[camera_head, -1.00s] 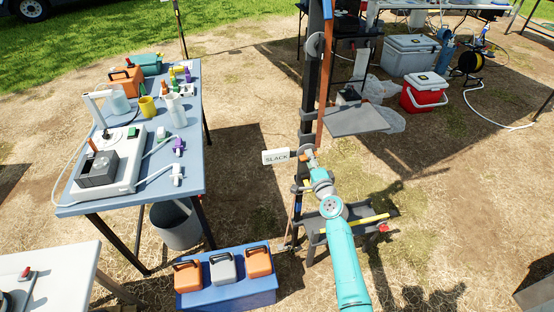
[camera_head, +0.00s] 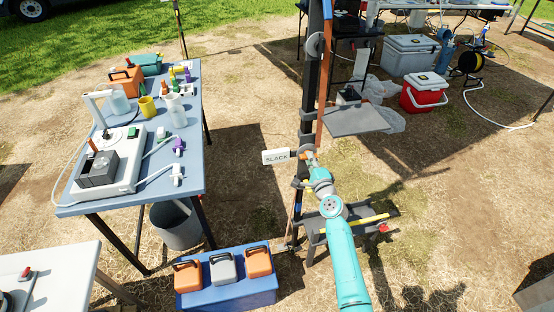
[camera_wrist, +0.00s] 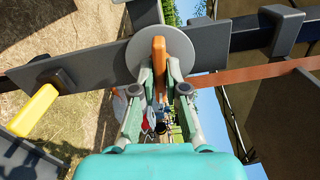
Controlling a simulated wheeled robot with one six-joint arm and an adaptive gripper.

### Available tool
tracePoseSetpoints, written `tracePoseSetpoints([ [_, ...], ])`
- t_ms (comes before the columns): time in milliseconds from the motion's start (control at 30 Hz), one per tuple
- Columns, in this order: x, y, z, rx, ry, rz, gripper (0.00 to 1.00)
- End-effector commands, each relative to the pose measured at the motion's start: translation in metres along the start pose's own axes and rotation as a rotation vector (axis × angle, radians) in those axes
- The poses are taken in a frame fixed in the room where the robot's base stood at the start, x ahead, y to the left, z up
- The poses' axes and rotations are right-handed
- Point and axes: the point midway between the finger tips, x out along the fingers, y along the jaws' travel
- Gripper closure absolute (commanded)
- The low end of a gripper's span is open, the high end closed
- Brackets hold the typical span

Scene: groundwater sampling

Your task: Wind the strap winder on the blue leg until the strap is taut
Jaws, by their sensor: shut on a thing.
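The strap winder shows in the wrist view as a grey disc (camera_wrist: 200,45) with an orange handle (camera_wrist: 159,52) on a dark post (camera_wrist: 95,65). My gripper (camera_wrist: 160,68) is shut on the orange handle, one finger on each side. An orange-brown strap (camera_wrist: 250,75) runs off to the right of the disc there. In the head view the strap (camera_head: 325,90) runs up along the dark post (camera_head: 312,80), and my gripper (camera_head: 311,158) is at the winder, which is mostly hidden. A white sign (camera_head: 276,156) beside it reads SLACK. The post looks dark rather than blue.
A low stand with a yellow bar (camera_head: 362,222) is below. A blue table (camera_head: 190,135) with sampling gear stands left, and a blue box (camera_head: 228,293) with cases sits in front.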

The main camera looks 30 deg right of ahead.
Motion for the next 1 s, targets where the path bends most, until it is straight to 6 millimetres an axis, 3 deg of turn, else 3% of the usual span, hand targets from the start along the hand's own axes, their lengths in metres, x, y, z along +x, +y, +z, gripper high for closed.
tracePoseSetpoints([
  [500,-0.0002,0.0008,-0.0001,0.556,0.000,0.001,1.00],
  [800,-0.0003,0.0009,-0.0002,0.601,0.001,0.001,1.00],
  [833,-0.0003,0.0009,-0.0002,0.600,0.001,0.001,0.83],
  [900,-0.0003,0.0009,-0.0002,0.600,0.001,0.001,0.65],
  [933,-0.0002,0.0008,-0.0001,0.600,0.001,0.001,0.58],
  [1000,-0.0002,0.0007,-0.0001,0.599,0.000,0.001,0.58],
])
